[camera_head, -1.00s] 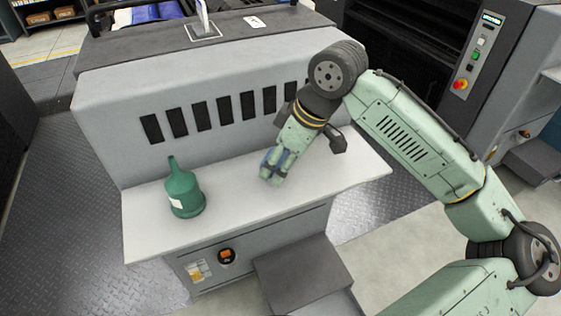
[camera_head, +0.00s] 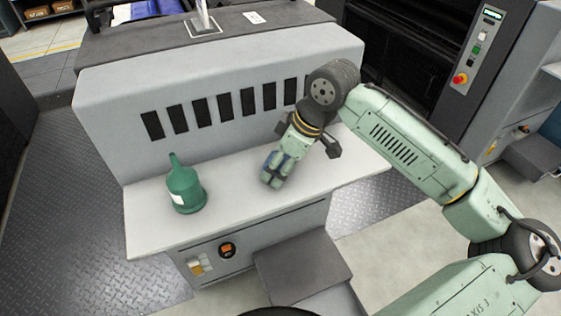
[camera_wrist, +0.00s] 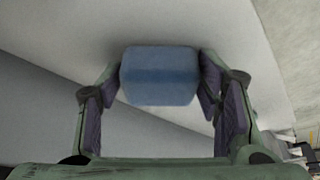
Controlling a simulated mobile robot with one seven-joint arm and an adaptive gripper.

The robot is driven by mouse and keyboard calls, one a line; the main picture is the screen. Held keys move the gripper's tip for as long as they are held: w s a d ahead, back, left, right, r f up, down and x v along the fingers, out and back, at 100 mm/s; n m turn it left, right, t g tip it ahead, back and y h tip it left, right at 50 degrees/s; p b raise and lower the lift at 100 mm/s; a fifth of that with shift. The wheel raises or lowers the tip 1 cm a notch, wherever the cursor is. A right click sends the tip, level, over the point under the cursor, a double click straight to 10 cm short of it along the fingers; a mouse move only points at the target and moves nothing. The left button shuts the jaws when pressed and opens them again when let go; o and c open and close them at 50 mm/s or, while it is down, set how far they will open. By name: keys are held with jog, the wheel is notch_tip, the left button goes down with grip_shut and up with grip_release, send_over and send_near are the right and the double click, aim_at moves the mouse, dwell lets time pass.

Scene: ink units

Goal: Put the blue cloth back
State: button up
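The blue cloth (camera_wrist: 160,75) is a compact, folded block. In the wrist view it sits between my two fingertips, and both pads appear to touch its sides. My gripper (camera_head: 271,183) is low over the pale shelf (camera_head: 235,205) on the front of the grey machine, pointing down and to the left. In the head view the fingers mostly hide the cloth. I cannot tell whether it still touches the shelf.
A green bottle with a spout (camera_head: 185,192) stands upright on the shelf, left of my gripper. A slotted grey panel (camera_head: 220,75) rises behind the shelf. A dark step (camera_head: 302,270) stands below in front. The shelf between bottle and gripper is clear.

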jog(key=shift+o, duration=1.4)
jog(key=shift+r, duration=0.1)
jog(key=v, duration=1.2)
